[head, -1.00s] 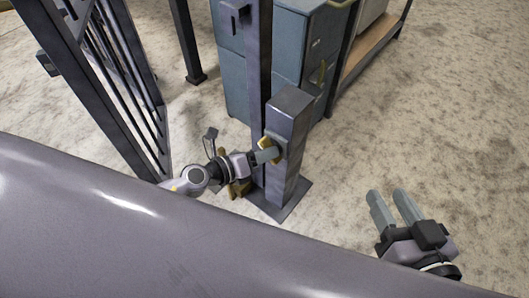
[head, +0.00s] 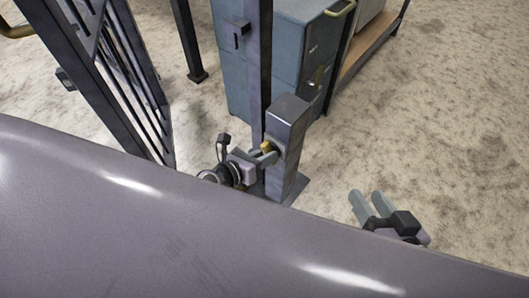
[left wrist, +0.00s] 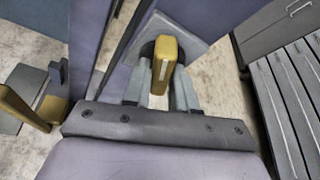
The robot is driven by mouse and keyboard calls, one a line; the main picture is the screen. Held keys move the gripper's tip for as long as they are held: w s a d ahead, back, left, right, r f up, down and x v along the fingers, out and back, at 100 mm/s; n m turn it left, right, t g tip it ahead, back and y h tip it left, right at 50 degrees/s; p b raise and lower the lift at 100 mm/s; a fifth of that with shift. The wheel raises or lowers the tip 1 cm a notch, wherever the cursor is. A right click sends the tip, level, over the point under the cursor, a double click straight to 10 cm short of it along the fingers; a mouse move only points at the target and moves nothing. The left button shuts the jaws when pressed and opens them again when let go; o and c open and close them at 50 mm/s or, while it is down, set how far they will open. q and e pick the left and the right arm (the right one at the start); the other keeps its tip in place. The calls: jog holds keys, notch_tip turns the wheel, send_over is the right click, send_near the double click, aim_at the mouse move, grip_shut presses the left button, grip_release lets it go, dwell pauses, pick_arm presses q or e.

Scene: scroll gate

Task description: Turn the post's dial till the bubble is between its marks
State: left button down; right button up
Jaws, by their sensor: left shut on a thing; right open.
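The grey post (head: 286,150) stands near the middle of the head view. Its brass dial handle (head: 267,147) sits on the post's left face. My left gripper (head: 264,156) is at that face, with its fingers on either side of the handle. In the left wrist view the brass handle (left wrist: 166,62) stands out between the two grey fingers of my left gripper (left wrist: 160,92), which is shut on it. A grey plate shows behind the handle. The bubble and its marks are not visible in either view. My right gripper (head: 367,196) is open and empty over the floor.
A dark barred gate (head: 115,85) stands at the left. Another brass piece (left wrist: 28,100) shows at the left wrist view's left edge. Floor at right is clear.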

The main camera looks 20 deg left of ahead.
pick_arm(q)
jog(key=c, duration=1)
grip_release()
jog(key=p+v, duration=0.1)
jog(key=v, duration=0.6)
jog(key=shift+s, duration=0.15)
